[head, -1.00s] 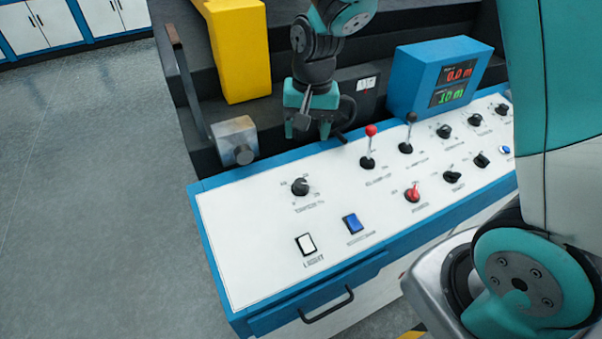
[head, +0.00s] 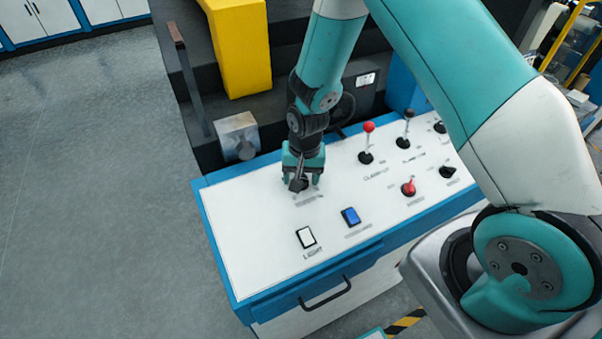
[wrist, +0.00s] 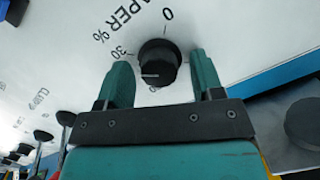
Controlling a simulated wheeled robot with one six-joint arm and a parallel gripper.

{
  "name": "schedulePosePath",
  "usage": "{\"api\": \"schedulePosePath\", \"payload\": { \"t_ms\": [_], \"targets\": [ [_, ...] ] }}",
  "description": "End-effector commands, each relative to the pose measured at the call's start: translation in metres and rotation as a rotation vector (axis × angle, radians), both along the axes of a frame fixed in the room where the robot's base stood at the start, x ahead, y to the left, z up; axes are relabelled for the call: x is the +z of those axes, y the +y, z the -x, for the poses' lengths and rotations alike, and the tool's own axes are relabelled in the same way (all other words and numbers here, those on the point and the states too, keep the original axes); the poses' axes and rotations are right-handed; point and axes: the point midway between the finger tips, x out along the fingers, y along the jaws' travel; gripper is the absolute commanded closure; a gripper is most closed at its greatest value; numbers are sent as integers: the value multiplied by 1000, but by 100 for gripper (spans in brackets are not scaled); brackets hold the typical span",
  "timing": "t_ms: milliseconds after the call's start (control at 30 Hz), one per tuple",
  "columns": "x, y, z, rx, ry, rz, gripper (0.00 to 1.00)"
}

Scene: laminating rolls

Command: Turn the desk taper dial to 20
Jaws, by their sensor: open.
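The taper dial (wrist: 158,65) is a black round knob on the white panel, beside the printed "TAPER %" label. In the wrist view "0" and "30" show near it, and another mark is partly hidden below it. A short pale line shows on the knob's lower left; the exact reading is unclear. My gripper (wrist: 160,64) is open, with one teal finger on each side of the dial. Small gaps seem to show between fingers and knob. In the head view my gripper (head: 302,182) points down over the dial and largely hides it.
A white LIGHT switch (head: 306,237) and a blue button (head: 351,216) lie in front. A red-knobbed lever (head: 367,140), a black-knobbed lever (head: 406,128) and a red switch (head: 408,188) stand to the right. A grey metal block (head: 238,135) sits behind left.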

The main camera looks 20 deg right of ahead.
Motion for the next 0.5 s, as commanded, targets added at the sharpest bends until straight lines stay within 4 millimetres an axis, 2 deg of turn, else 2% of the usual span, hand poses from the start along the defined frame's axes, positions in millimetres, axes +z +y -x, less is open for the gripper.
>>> {"api": "schedulePosePath", "payload": {
  "t_ms": [167, 367, 500],
  "targets": [
    [0, 0, 0, 0, 0, 0, 41],
    [0, 0, 0, 0, 0, 0, 87],
    [0, 0, 0, 1, 0, 0, 88]
  ]
}}
